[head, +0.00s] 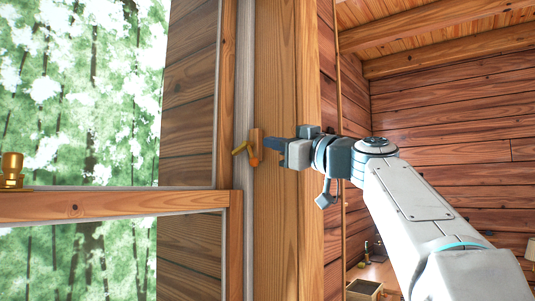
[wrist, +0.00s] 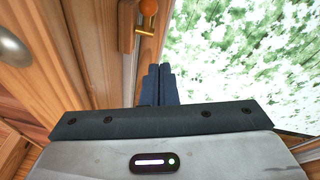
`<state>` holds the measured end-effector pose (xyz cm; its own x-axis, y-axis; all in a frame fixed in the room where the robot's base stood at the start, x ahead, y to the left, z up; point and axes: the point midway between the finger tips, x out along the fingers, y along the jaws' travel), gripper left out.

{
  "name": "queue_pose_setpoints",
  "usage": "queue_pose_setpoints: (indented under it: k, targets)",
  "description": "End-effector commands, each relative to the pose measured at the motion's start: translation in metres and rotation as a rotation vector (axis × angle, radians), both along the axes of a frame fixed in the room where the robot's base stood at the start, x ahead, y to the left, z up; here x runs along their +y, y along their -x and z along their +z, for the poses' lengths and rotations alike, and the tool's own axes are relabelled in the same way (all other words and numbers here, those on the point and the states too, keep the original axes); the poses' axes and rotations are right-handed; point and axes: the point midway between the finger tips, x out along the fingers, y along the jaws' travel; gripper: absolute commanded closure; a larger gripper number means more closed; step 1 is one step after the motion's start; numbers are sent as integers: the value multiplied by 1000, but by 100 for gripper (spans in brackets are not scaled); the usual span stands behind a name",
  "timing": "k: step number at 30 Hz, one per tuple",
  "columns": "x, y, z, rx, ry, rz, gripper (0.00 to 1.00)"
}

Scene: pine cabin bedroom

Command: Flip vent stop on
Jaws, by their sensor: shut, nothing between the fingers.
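The vent stop (head: 255,147) is a small brass and orange-brown fitting on the vertical wooden window frame, just left of my gripper in the head view. In the wrist view it shows at the top, with an orange rounded knob (wrist: 149,7) and a brass arm (wrist: 145,33) below it. My gripper (head: 269,144) is shut and empty, pointing left at the fitting. In the wrist view its dark fingertips (wrist: 160,68) lie together, below the fitting and slightly right of it. I cannot tell whether they touch it.
The window glass (head: 80,90) shows green trees behind. A brass latch (head: 12,172) stands on the horizontal sash rail (head: 110,205) at left. In the wrist view a rounded metal object (wrist: 12,50) is at the left edge. An open wooden box (head: 364,289) is low at right.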

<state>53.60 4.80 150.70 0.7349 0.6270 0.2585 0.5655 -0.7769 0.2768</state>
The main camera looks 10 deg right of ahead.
Motion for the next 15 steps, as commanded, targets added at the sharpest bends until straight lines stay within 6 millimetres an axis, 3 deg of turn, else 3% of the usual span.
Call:
queue_pose_setpoints:
  k: [1, 6, 15]
  targets:
    - [-10, 9, -13, 1, 1, -7, 100]
    - [-32, 32, -23, 0, -1, -12, 100]
    - [-44, 48, -28, 1, -1, -6, 100]
